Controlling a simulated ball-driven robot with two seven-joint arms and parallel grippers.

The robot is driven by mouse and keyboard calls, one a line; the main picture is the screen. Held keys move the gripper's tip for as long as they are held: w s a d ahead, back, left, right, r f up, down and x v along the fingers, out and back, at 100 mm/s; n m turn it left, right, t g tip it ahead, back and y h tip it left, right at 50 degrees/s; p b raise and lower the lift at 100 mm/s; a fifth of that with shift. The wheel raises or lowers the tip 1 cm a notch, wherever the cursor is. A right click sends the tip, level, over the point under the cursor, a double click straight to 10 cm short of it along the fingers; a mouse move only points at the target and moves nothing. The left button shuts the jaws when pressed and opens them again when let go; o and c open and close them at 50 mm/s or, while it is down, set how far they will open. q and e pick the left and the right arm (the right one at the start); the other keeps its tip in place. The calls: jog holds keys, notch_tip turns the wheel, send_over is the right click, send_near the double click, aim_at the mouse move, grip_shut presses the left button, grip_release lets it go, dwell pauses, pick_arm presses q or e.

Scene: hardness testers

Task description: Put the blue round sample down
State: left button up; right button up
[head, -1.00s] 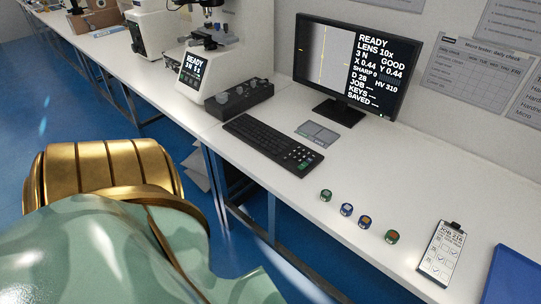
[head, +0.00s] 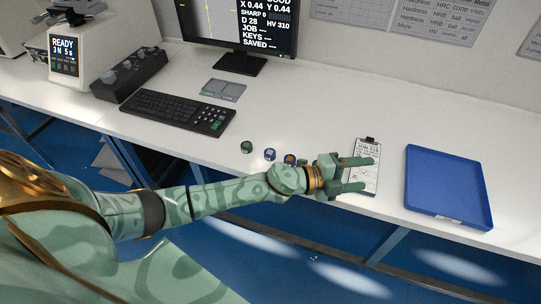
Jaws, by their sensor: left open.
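A small blue round sample (head: 270,154) stands on the white bench in the head view, in a short row of samples. To its left is a green round sample (head: 246,147). To its right is a dark blue-sided sample with an orange-brown top (head: 290,160), close to my gripper's wrist. The fourth sample of the row is hidden behind my gripper. My left gripper (head: 366,174) is open, with nothing seen between its fingers. It reaches right past the row and hovers over the clipboard. My right gripper is not in view.
A clipboard with a checklist (head: 367,151) lies partly under my left fingers. A blue tray (head: 408,180) lies to its right, bare inside. A keyboard (head: 170,110), a small grey pad (head: 222,90) and a monitor (head: 238,62) stand behind left. Bench behind the samples is clear.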

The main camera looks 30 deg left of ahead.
pick_arm(q)
notch_tip(320, 180, up, 2)
jog(key=d+m+g+h, duration=0.1)
jog(key=m+g+h, duration=0.1)
jog(key=m+g, duration=0.35)
jog(key=m+g+y+b, duration=0.5)
jog(key=m+y, duration=0.1)
jog(key=y, duration=0.8)
send_over(270, 152)
jog(key=shift+n, duration=0.25)
jog(key=f, duration=0.6)
jog(key=shift+s+a+f, duration=0.1)
jog(key=shift+s+f, duration=0.1)
jog(key=shift+f, duration=0.15)
notch_tip(270, 152, down, 6)
jog(key=shift+f+b, duration=0.2)
jog(key=shift+b, duration=0.85)
jog(key=shift+w+r, duration=0.1)
jog(key=shift+r, duration=0.05)
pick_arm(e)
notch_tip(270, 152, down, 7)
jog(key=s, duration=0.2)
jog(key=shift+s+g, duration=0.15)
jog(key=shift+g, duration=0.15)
pick_arm(q)
jog(key=c, duration=1.2)
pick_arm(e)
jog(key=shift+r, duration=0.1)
pick_arm(q)
jog(key=shift+o, duration=0.2)
